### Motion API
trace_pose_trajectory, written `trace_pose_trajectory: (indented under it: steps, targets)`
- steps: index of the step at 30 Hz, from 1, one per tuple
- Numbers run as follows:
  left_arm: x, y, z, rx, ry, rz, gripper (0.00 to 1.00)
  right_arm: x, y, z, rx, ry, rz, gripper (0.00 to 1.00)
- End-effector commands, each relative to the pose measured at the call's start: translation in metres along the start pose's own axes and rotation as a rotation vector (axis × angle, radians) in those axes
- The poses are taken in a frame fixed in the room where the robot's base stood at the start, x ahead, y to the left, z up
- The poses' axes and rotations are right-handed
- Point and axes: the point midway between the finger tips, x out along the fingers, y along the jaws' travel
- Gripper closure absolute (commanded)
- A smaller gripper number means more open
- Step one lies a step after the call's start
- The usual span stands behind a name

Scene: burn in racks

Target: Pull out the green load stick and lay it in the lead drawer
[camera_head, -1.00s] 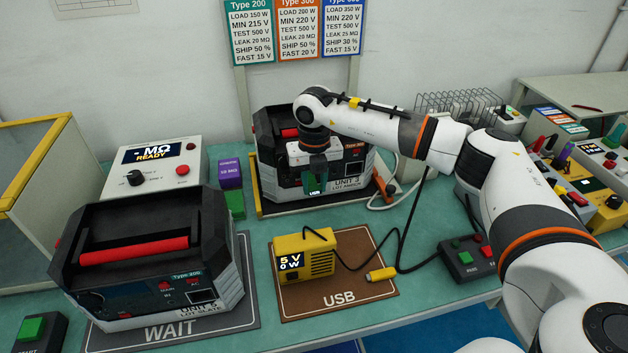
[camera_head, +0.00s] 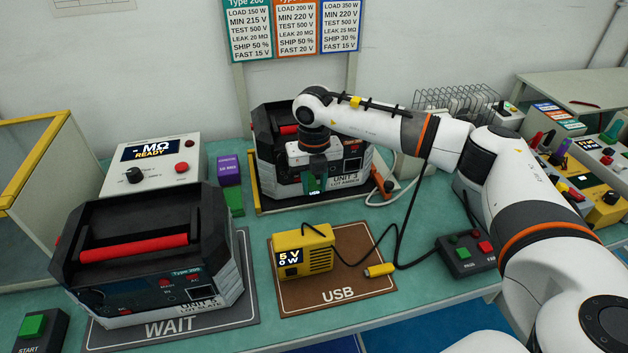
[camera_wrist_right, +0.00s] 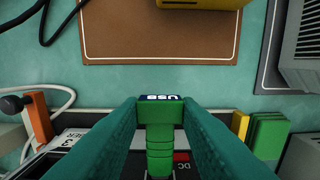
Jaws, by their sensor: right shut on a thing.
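The green load stick (camera_wrist_right: 160,138) stands between my right fingers in the wrist view, with a "USB" label on its near end. My right gripper (camera_wrist_right: 160,115) is shut on it. In the head view the stick (camera_head: 315,186) shows as a small green end below my right gripper (camera_head: 314,174), in front of Unit 3 (camera_head: 283,180). Its far end points at the unit's front, near a "DC" mark. I cannot tell whether its tip is still in the socket. My left gripper is not in view. I cannot make out the lead drawer.
A yellow USB meter (camera_head: 304,252) with a black cable sits on the brown USB mat (camera_head: 345,283). Another unit (camera_head: 150,250) stands on the WAIT mat (camera_head: 245,300). A button box (camera_head: 467,256) is at the right. Purple and green blocks (camera_head: 232,185) stand left of Unit 3.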

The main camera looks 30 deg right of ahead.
Motion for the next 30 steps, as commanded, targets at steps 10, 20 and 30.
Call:
trace_pose_trajectory:
  steps: [10,20,30]
  targets:
    - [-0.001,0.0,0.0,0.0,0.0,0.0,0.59,0.0,0.0,0.001,0.0,0.0,0.0,1.0]
    - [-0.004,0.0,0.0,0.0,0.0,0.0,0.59,0.0,0.001,0.013,0.0,-0.001,0.0,1.0]
    - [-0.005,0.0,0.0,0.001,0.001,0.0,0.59,0.0,0.0,0.018,0.0,0.0,0.0,1.0]
